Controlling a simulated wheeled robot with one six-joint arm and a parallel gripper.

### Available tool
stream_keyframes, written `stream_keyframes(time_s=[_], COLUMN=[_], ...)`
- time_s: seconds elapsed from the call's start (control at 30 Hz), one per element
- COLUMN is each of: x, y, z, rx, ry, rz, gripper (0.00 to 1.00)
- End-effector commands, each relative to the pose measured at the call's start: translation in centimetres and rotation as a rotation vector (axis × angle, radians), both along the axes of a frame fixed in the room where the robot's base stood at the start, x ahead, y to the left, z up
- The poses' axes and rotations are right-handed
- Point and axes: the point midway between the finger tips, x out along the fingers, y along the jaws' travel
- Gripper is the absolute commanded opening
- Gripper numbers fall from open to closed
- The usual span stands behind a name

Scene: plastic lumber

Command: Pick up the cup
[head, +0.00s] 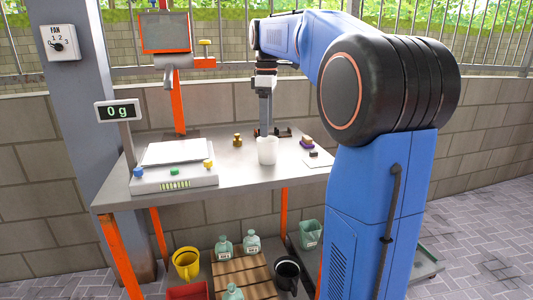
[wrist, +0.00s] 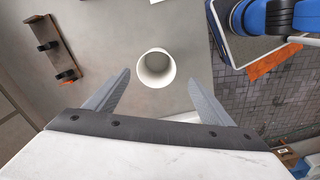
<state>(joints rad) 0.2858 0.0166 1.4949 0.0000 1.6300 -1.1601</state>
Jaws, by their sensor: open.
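The white cup (head: 267,151) stands upright on the grey metal table (head: 250,175), near its front right part. In the wrist view the cup (wrist: 156,69) shows from above, its round mouth facing the camera and looking empty. My gripper (wrist: 163,84) is open, with one grey finger on each side below the cup in that view. The cup appears just beyond the fingertips, between their lines, and no finger visibly touches it. In the head view my gripper (head: 265,112) hangs above and behind the cup, partly overlapping the rack behind it.
A scale (head: 175,177) with a 0 g display (head: 118,111) is at the table's left. A brass weight (head: 238,140) stands left of the cup. Buckets and bottles are below.

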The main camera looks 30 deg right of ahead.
Motion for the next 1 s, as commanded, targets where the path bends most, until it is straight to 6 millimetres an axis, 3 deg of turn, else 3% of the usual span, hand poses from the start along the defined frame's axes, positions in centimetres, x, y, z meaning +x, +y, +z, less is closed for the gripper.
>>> stream_keyframes(time_s=[0.23,0.53,0.83,1.0], x=[0.0,0.1,0.4,0.5], y=[0.0,-0.1,-0.5,-0.5], z=[-4.0,-6.0,-9.7,-10.5], rx=[0.001,0.001,0.000,0.000], ry=[0.002,0.002,0.001,0.000], rz=[0.000,-0.001,0.000,0.000], gripper=[0.75,0.75,0.75,0.75])
